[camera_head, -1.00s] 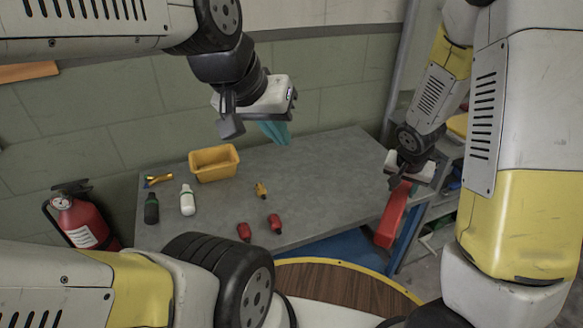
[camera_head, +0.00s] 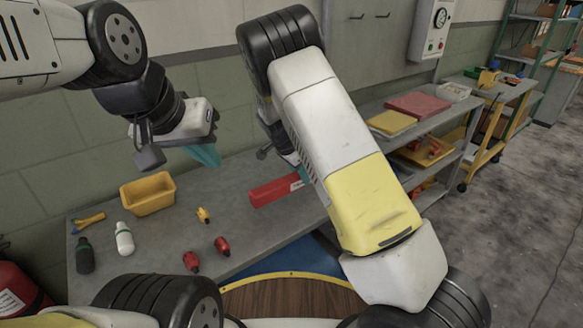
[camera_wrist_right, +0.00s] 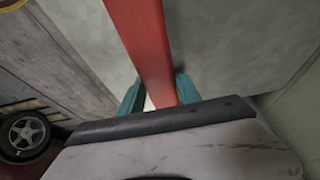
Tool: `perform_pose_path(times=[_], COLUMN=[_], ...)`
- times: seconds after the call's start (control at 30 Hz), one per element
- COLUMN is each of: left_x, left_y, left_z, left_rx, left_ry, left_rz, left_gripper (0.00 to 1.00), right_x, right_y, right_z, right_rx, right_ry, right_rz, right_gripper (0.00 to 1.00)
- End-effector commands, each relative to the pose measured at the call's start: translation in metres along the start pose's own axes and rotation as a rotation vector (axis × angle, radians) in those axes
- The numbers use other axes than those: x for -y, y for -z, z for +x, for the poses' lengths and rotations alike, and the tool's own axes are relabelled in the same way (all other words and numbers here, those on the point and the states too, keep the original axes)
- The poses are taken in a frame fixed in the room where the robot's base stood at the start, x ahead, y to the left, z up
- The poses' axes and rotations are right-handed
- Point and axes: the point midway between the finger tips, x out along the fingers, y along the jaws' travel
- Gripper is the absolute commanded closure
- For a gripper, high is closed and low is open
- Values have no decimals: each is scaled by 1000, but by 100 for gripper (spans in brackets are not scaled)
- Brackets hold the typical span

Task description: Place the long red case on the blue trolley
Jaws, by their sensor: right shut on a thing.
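The long red case (camera_head: 275,191) is held above the grey workbench, its right end partly hidden by my right arm. My right gripper (camera_wrist_right: 159,92) is shut on the red case (camera_wrist_right: 142,40), with a teal finger on each side of it in the right wrist view. In the head view this gripper is mostly hidden behind my arm. My left gripper (camera_head: 206,155) hangs above the bench at the upper left, away from the case; its finger gap is not clear. I cannot clearly pick out a blue trolley; a blue surface (camera_head: 297,257) shows below the bench edge.
The workbench (camera_head: 170,225) holds a yellow bin (camera_head: 148,194), a dark bottle (camera_head: 84,256), a white bottle (camera_head: 124,239) and small red and yellow items. A shelf unit with a red box (camera_head: 420,104) and a yellow-framed cart (camera_head: 490,150) stand right. Open floor lies at far right.

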Motion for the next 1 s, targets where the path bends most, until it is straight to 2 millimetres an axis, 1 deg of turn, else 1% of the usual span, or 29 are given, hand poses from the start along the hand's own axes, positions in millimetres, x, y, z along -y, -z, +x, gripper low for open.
perform_pose_path(times=[0.03,0.1,0.33,0.37,0.5,0.6,0.93,0.97,1.0], left_x=[0,0,0,0,0,0,0,0,0], left_y=[0,0,0,0,0,0,0,0,0], left_z=[0,0,0,0,0,0,0,0,0], left_rx=[0,0,0,0,0,0,0,0,0], left_ry=[0,0,0,0,0,0,0,0,0], left_rz=[0,0,0,0,0,0,0,0,0], left_gripper=[100,100,100,100,100,100,100,100,100], right_x=[10,19,34,35,33,33,34,33,33], right_y=[0,1,0,-1,-9,-12,-14,-14,-14], right_z=[1,2,3,5,26,35,38,38,38], right_rx=[0,-1,0,0,0,-1,0,0,0], right_ry=[2,1,1,-1,-4,0,0,-1,-1], right_rz=[0,1,-1,-1,-2,-1,-1,-1,-1], right_gripper=[100,100,100,100,100,100,100,56,48])
